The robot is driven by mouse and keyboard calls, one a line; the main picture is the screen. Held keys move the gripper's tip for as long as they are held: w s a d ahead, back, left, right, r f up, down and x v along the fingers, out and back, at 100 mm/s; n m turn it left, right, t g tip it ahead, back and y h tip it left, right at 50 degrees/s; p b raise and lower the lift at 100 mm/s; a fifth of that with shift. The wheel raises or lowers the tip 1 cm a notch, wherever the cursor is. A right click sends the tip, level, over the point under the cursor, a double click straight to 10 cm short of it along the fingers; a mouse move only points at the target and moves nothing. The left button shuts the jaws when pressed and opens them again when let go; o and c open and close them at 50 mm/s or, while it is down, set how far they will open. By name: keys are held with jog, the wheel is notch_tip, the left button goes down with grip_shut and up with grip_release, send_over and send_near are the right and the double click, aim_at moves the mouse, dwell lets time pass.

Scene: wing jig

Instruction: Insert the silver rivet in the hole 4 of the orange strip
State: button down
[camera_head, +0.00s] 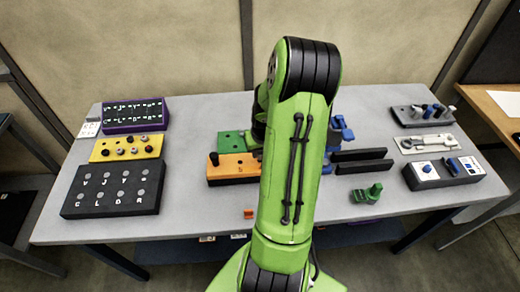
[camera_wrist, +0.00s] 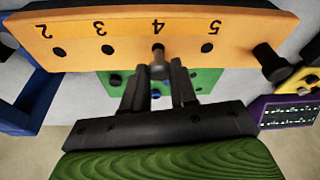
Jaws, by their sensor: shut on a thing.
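The orange strip (camera_head: 232,168) lies on the grey table, partly hidden behind my arm in the head view. In the wrist view the orange strip (camera_wrist: 80,33) shows upside-down numbers 2 to 5 beside its holes. My gripper (camera_wrist: 159,74) is shut on the silver rivet (camera_wrist: 158,62). The rivet is at hole 4 and covers it; I cannot tell how deep it sits. Holes 2, 3 and 5 look empty. My gripper is hidden behind my arm in the head view.
A black rivet (camera_wrist: 270,62) stands at the strip's end. A green block (camera_head: 230,142) lies behind the strip. A black lettered board (camera_head: 112,190), yellow block (camera_head: 127,148) and purple panel (camera_head: 136,114) stand left. Black bars (camera_head: 362,167) and a green part (camera_head: 367,194) lie right.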

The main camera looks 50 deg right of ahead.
dwell(0.4)
jog(key=shift+f+b, duration=1.35)
jog(key=shift+b, duration=0.05)
jog(key=c, duration=0.8)
grip_release()
jog(key=shift+r, duration=0.1)
jog(key=p+v, duration=0.2)
jog(key=v, duration=1.3)
jog(key=shift+r, duration=0.4)
notch_tip(320, 180, up, 7)
jog(key=p, duration=0.6)
